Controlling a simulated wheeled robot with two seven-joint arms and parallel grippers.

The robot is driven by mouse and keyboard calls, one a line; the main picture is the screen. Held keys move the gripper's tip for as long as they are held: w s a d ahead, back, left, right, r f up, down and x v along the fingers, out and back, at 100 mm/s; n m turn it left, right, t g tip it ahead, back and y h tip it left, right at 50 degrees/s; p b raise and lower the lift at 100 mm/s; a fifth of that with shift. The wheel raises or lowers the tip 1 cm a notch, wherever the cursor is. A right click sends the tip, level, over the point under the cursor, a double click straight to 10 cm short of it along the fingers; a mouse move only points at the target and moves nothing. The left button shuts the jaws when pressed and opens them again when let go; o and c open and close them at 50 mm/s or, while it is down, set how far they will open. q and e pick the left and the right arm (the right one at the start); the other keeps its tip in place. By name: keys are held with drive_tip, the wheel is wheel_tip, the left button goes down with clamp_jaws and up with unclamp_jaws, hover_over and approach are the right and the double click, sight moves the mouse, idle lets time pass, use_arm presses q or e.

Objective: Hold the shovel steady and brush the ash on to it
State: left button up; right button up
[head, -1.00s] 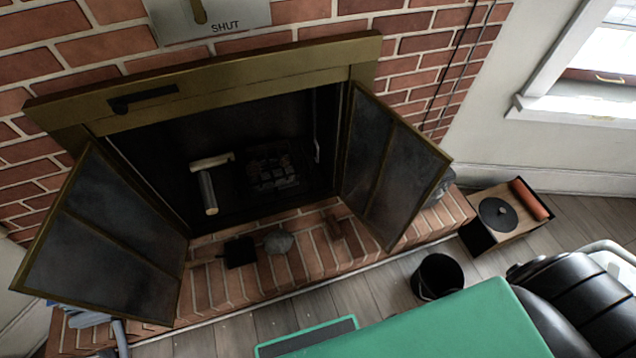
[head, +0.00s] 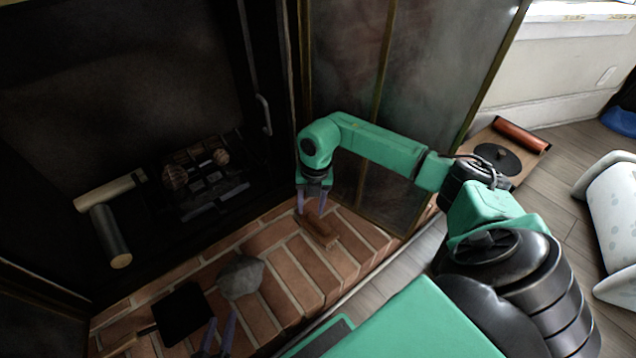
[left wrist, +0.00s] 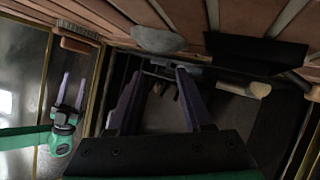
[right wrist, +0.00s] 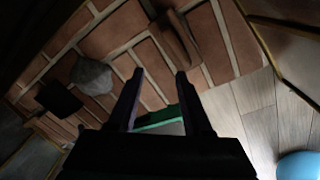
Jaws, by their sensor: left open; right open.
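The shovel (head: 183,315), a flat black pan with a wooden handle, lies on the brick hearth at lower left in the head view. The grey ash pile (head: 240,277) sits on the bricks beside it. The brush (head: 316,230), a brown block with bristles in the left wrist view (left wrist: 75,42), lies right of the ash. My left gripper (head: 222,318) is open and empty near the shovel's right edge, just below the ash in the picture. My right gripper (head: 312,210) is open, its fingers pointing down at the brush; whether they touch it cannot be told.
The dark firebox behind holds a grate (head: 205,180) and a log-like roll (head: 108,235). An open glass door (head: 430,80) stands behind my right arm. A wooden box (head: 520,160) with a black disc and red roll stands at right.

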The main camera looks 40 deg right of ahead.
use_arm(q)
drive_tip(key=shift+o, duration=0.8)
drive_tip(key=shift+w+d+r, duration=0.1)
drive_tip(key=shift+d+r, duration=0.05)
drive_tip(key=shift+d, duration=0.05)
use_arm(e)
drive_tip(key=shift+s+d+f+h, duration=0.15)
drive_tip(key=shift+d+h, duration=0.15)
drive_tip(key=shift+d, duration=0.25)
drive_tip(key=shift+d+f+h, duration=0.15)
drive_tip(key=shift+d+h, duration=0.15)
drive_tip(key=shift+d, duration=0.2)
use_arm(q)
drive_tip(key=shift+r+p, duration=0.3)
drive_tip(key=shift+r, duration=0.05)
use_arm(e)
drive_tip(key=shift+d+r, duration=0.1)
drive_tip(key=shift+r, duration=0.15)
